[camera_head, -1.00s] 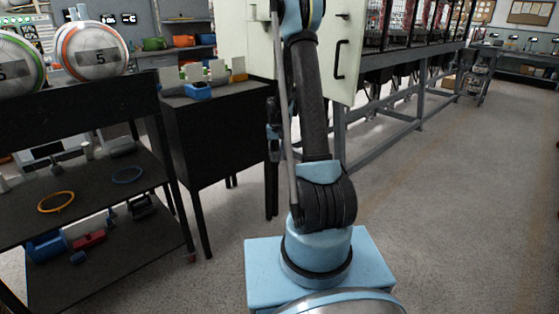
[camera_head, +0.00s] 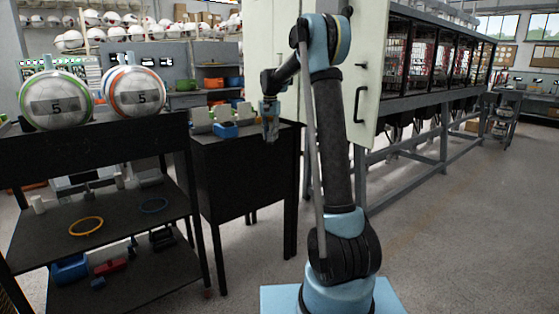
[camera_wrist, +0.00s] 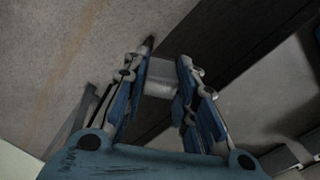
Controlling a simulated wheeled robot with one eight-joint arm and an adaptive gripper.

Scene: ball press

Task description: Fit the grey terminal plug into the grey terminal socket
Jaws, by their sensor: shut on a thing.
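My gripper (camera_wrist: 165,72) is shut on a small light-grey piece, which I take to be the grey terminal plug (camera_wrist: 160,82); it sits between the blue-lined fingers in the wrist view. In the head view my gripper (camera_head: 270,129) hangs pointing down in front of the right end of a black side table. The plug is too small to make out there. I cannot pick out the grey terminal socket in either view.
A black shelf (camera_head: 90,152) at left holds two balls marked 5, rings and loose parts. A pale cabinet door (camera_head: 361,70) stands open right of my arm. Floor at right (camera_head: 470,230) is clear.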

